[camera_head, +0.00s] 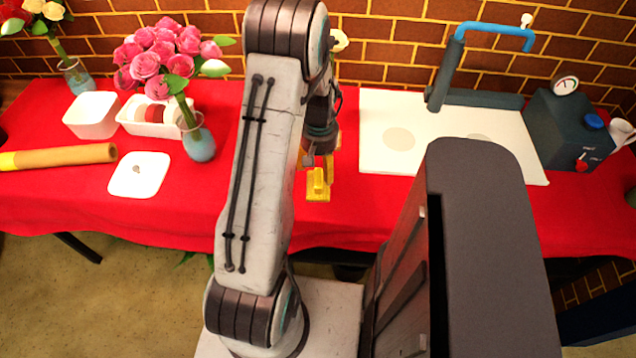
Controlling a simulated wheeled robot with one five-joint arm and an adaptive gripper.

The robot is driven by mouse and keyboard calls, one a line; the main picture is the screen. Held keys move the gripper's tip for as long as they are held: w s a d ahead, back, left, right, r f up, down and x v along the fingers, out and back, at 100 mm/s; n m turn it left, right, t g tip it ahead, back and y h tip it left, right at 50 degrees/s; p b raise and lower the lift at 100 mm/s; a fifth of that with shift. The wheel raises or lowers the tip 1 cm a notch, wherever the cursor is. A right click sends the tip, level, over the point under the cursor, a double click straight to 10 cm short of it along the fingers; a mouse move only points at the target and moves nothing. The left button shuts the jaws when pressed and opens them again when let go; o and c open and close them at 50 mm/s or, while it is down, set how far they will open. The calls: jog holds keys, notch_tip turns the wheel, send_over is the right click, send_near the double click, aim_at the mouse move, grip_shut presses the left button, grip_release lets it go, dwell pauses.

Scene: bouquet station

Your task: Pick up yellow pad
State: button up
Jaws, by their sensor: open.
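A small yellow piece (318,189), which looks like the yellow pad, shows near the front of the red-covered table, right of my forearm. It has a flat lower part and a raised middle. My gripper (317,163) points down just above or around it, and is open. My arm hides part of the gripper, and I cannot tell whether the fingers touch the pad.
The red table (70,205) holds a white lidless box (92,115), a white tray (160,128), a flower vase (198,145), a white square (139,176) and a yellow roll (60,157) on the left.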

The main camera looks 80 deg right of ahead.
aim_at(321, 178)
jog(key=f, duration=0.4)
jog(key=shift+s+a+f+p, duration=0.15)
jog(key=shift+s+a+p, duration=0.15)
jog(key=shift+p, duration=0.05)
jog(key=shift+f, duration=0.75)
jog(key=c, duration=1.3)
jog(key=shift+r, duration=0.15)
grip_shut()
jog(key=shift+d+r, duration=0.1)
jog(key=shift+r, duration=0.45)
notch_tip(321, 178, up, 2)
jog(key=shift+r, duration=0.25)
jog(key=a+r+b, duration=0.2)
jog(key=a+r, duration=0.5)
jog(key=a, duration=0.4)
jog(key=shift+s+a, duration=0.25)
jog(key=shift+a, duration=0.15)
jog(key=shift+r, duration=0.1)
